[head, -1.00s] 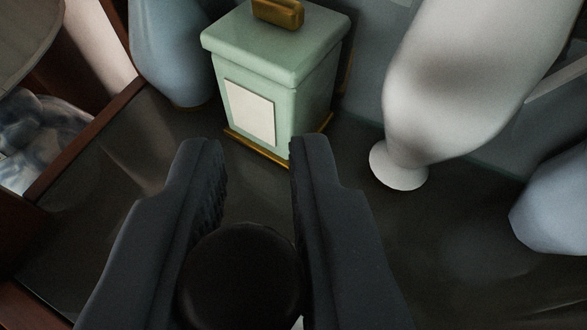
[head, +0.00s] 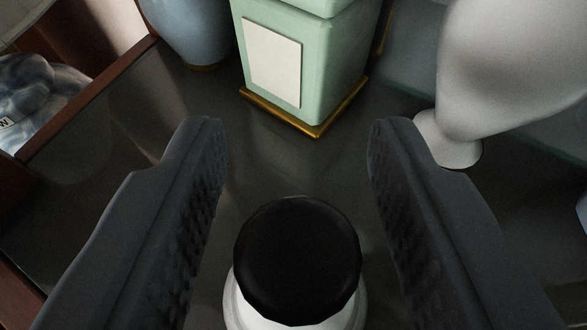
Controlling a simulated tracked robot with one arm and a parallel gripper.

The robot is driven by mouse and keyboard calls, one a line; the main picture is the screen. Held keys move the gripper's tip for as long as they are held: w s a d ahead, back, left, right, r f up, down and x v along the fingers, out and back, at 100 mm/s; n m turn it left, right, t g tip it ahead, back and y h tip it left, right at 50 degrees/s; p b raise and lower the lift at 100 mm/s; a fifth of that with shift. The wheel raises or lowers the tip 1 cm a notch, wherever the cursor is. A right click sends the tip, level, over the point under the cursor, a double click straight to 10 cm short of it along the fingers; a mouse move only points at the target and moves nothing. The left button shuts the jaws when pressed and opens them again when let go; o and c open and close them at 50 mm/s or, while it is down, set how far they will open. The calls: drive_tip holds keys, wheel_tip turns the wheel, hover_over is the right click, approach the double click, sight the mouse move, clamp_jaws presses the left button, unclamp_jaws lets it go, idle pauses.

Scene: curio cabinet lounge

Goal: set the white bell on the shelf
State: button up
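The white bell (head: 236,306) shows at the bottom middle of the head view, with a round black top (head: 297,262). It appears to stand upright on the dark shelf (head: 285,165); its base is out of view. My gripper (head: 295,145) is open, with one dark ridged finger on each side of the bell. Gaps show between both fingers and the black top, so neither finger touches it there.
A green box (head: 335,70) with a gold base stands just beyond the fingertips. A blue vase (head: 190,30) is behind left and a white vase (head: 490,75) behind right. A brown wooden edge (head: 85,110) bounds the shelf at left. Bare shelf lies between.

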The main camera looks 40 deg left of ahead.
drive_tip(key=shift+r, duration=0.2)
drive_tip(key=v, duration=1.2)
drive_tip(key=shift+b, duration=0.35)
drive_tip(key=shift+s+f, duration=0.1)
